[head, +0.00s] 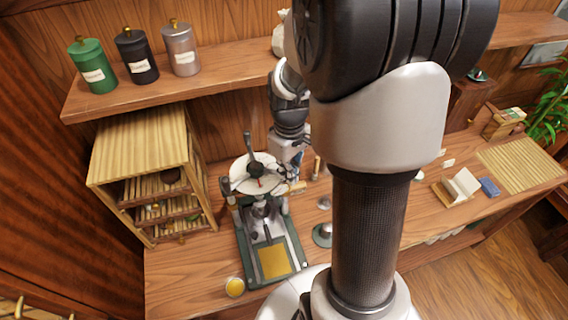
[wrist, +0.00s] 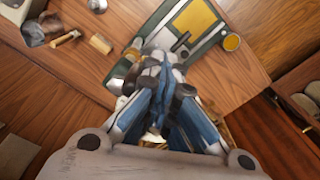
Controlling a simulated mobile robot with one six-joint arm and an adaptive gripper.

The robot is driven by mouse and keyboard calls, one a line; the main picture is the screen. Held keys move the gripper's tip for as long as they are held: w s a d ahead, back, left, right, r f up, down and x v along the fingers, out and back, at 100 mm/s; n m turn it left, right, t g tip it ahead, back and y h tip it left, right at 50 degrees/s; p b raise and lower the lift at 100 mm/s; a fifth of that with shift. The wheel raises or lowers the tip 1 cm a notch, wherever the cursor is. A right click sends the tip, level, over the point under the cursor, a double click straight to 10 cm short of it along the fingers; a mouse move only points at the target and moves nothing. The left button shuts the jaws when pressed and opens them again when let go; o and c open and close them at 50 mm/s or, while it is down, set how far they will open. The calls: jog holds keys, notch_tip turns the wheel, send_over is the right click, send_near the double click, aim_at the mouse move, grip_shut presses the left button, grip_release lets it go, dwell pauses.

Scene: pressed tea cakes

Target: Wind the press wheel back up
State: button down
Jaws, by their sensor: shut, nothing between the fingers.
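The press (head: 293,246) stands on the bench with a green base and a yellow plate (head: 274,261) at its front. Its pale round press wheel (head: 241,180) is on top, with a dark hub and a dark upright handle (head: 250,142). My gripper (head: 296,170) is at the wheel's right side, partly hidden by my arm; I cannot tell if it touches the wheel. In the wrist view my gripper (wrist: 160,62) has its blue fingers together, with nothing between them. The press base (wrist: 214,12) lies beyond the fingertips there, and the wheel is not clearly visible.
A slatted wooden rack (head: 140,150) stands left of the press. A shelf (head: 150,98) with several canisters (head: 180,50) runs above. A small yellow dish (head: 234,287) sits at the front left. Small tools lie right of the press. A bamboo mat (head: 525,163) is far right.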

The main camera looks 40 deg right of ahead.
jog(key=shift+s+a, duration=0.1)
jog(key=shift+s+a+r, duration=0.1)
jog(key=shift+s+a, duration=0.3)
jog(key=shift+a, duration=0.25)
notch_tip(320, 180, up, 7)
jog(key=p, duration=0.5)
jog(key=shift+r+p, duration=0.15)
jog(key=shift+p, duration=0.25)
